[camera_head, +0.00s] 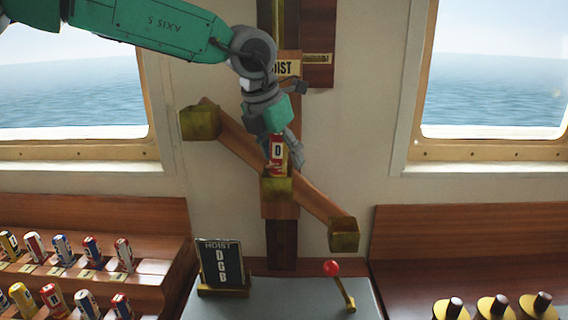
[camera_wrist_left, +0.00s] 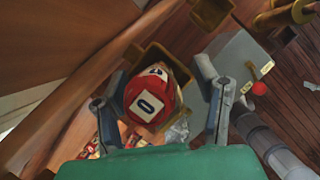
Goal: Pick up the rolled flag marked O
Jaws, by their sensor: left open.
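The rolled flag marked O (camera_head: 277,148) is red with a white label, and its letter is small in the head view. It stands in the middle brass cup (camera_head: 276,189) of the slanted wooden hoist arm. My left gripper (camera_head: 282,155) comes down from above at the flag. Its fingers stand apart on either side of the flag in the wrist view (camera_wrist_left: 163,97), with visible gaps. My right gripper is out of view.
Empty-looking brass cups sit at the upper left (camera_head: 199,122) and lower right (camera_head: 344,233) ends of the hoist arm. A sign reading HOIST DGB (camera_head: 221,264) and a red-knobbed lever (camera_head: 332,268) stand below. Several rolled flags (camera_head: 62,250) fill racks at left.

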